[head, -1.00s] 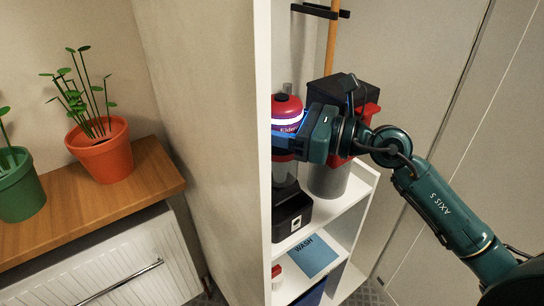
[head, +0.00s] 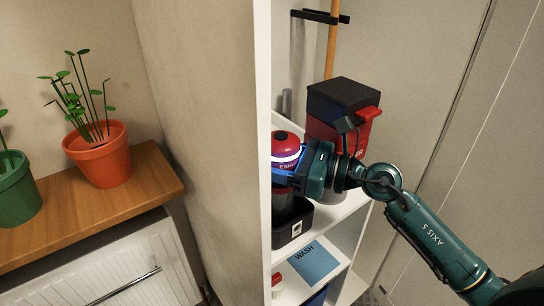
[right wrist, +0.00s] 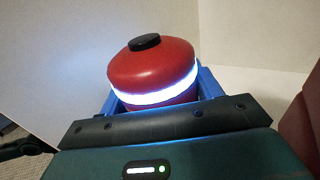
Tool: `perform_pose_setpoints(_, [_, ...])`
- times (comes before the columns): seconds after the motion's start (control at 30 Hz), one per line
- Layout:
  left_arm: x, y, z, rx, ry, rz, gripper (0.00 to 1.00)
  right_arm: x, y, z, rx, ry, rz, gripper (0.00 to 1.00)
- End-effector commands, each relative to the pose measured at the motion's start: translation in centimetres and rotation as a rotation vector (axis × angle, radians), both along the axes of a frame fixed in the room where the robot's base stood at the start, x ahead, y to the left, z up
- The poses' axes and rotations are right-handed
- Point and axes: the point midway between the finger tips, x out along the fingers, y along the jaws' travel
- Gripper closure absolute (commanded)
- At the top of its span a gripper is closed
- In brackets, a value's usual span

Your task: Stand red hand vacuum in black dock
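The red hand vacuum (head: 285,147), with a glowing white band and a black cap, stands about upright inside the white shelf unit. It also shows in the right wrist view (right wrist: 150,65). My right gripper (head: 284,176) has its blue fingers on either side of the vacuum, shut on its body. The black dock (head: 290,231) sits on the shelf directly below. The vacuum's lower end reaches down into or just behind the dock's front; the gripper and shelf wall partly hide it, so I cannot tell whether it is seated. My left gripper is out of view.
A red container with a black lid (head: 345,97) stands close behind my right gripper. The shelf's white side panel (head: 263,120) is tight on the left. Potted plants (head: 104,160) stand on a wooden ledge at left.

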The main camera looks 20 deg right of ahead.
Motion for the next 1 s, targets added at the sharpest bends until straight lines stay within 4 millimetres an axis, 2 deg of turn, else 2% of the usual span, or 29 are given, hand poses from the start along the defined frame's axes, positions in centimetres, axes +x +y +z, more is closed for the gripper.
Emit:
perform_pose_setpoints(0.03, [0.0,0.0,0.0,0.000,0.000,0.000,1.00,0.0,0.0,0.0,0.000,0.000,0.000,0.31])
perform_pose_setpoints(0.2, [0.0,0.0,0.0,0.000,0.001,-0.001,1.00,0.0,0.0,0.0,-0.001,0.001,0.000,0.17])
perform_pose_setpoints(0.53, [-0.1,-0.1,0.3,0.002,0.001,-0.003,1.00,0.0,-0.1,0.4,-0.001,0.001,0.000,0.17])
perform_pose_setpoints(0.67, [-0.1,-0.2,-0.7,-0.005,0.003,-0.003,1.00,-1.1,-1.6,-0.2,-0.004,0.002,-0.003,0.17])
perform_pose_setpoints(0.8, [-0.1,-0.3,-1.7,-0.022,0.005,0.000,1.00,-2.9,-4.1,-0.4,-0.004,0.004,-0.003,0.17])
perform_pose_setpoints(1.0, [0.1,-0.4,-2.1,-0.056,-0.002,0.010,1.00,-5.3,-7.1,-0.3,-0.003,0.003,-0.001,0.17])
